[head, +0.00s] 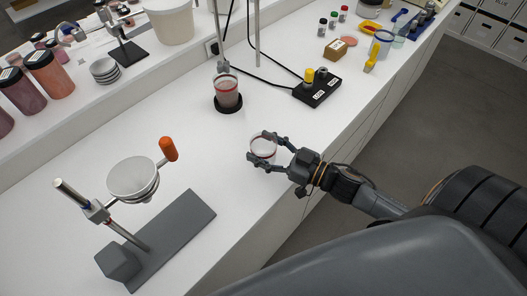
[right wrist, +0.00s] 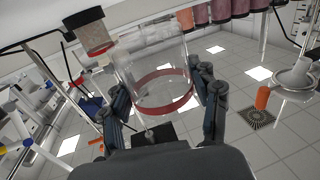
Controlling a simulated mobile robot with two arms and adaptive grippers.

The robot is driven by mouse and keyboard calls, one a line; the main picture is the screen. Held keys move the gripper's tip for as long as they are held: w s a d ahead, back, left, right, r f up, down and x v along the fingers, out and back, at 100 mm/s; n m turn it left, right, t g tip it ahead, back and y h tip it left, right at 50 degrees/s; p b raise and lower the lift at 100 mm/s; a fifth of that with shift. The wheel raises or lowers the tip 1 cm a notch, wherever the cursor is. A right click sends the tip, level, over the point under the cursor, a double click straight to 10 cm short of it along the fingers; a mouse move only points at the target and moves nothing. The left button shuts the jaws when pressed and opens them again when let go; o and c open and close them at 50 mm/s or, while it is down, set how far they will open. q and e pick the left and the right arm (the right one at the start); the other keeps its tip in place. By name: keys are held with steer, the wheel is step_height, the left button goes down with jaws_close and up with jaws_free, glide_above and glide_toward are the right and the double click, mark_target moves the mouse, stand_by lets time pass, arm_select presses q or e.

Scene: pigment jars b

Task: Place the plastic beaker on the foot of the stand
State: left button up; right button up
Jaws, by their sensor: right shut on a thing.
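The plastic beaker (head: 264,148) is clear with a red band. My right gripper (head: 259,146) is shut on it near the front edge of the white counter. In the right wrist view the beaker (right wrist: 158,72) stands between the two fingers (right wrist: 163,100). I cannot tell whether its bottom touches the counter. The stand at the front left has a long flat grey foot (head: 178,238). A rod rises from the foot, with a clamp, a round pale plate (head: 133,178) and an orange handle (head: 168,149). The plate hangs over part of the foot. My left gripper is not in view.
A beaker of brown liquid (head: 228,92) stands on a round black base behind my gripper. A black switch box (head: 317,92) with cables lies to its right. Pigment jars (head: 48,74) and a white tub (head: 169,22) stand at the back. The counter between gripper and stand is clear.

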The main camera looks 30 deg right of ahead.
mark_target(256, 150)
steer(key=f, duration=0.2)
steer(key=w+f, duration=0.1)
steer(key=shift+w+d, duration=0.1)
steer(key=shift+d, duration=0.2)
steer(key=shift+f+p, duration=0.2)
steer(key=shift+p, duration=0.15)
steer(key=shift+f, duration=0.35)
steer(key=shift+f, duration=0.1)
steer(key=shift+f, duration=0.15)
steer(key=o, duration=1)
steer(key=shift+c, duration=0.2)
